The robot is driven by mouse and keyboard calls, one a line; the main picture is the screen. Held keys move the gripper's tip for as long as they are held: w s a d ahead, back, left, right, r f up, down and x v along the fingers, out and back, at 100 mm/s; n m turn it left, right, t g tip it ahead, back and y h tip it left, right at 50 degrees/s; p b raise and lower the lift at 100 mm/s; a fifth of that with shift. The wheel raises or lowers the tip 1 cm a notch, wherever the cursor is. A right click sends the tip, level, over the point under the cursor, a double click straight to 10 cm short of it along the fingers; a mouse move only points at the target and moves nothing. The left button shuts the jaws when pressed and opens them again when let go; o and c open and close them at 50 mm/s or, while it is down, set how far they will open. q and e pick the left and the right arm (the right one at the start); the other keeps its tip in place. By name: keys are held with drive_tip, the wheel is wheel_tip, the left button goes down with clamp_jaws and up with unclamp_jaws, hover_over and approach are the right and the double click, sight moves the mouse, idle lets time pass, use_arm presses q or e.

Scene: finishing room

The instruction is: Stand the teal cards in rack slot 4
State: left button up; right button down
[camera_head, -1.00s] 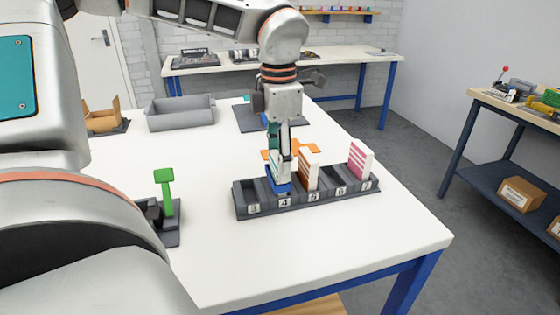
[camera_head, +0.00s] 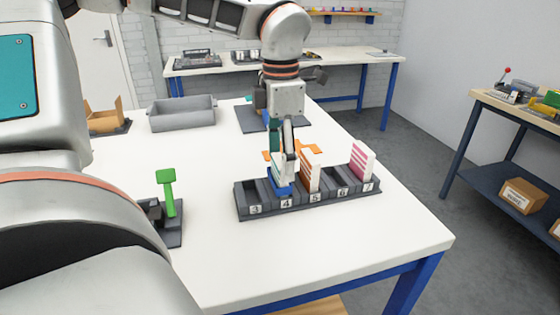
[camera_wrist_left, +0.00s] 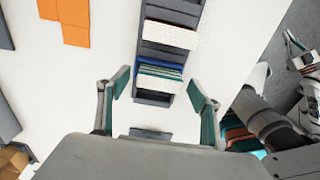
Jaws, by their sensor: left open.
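The teal cards (camera_head: 281,176) stand upright in slot 4 of the dark grey rack (camera_head: 300,202), with a blue piece (camera_head: 283,190) at their foot. My left gripper (camera_head: 282,150) points down over slot 4, its fingers beside the top of the cards and partly hiding them. In the left wrist view, the fingers of the left gripper (camera_wrist_left: 160,92) are spread wide, and the teal cards (camera_wrist_left: 158,82) show between and just beyond the tips. Nothing is clamped.
Brown-striped cards (camera_head: 310,172) stand in slot 5 and pink-striped cards (camera_head: 361,160) in slot 7. Slots 3 and 6 look empty. A green upright piece (camera_head: 167,190) on a dark base and a grey bin (camera_head: 181,112) stand to the left. The white table's front right is clear.

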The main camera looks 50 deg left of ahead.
use_arm(q)
wheel_tip(320, 180, up, 11)
drive_tip(key=p, duration=0.1)
drive_tip(key=shift+s+d+f, duration=0.1)
idle(0.7)
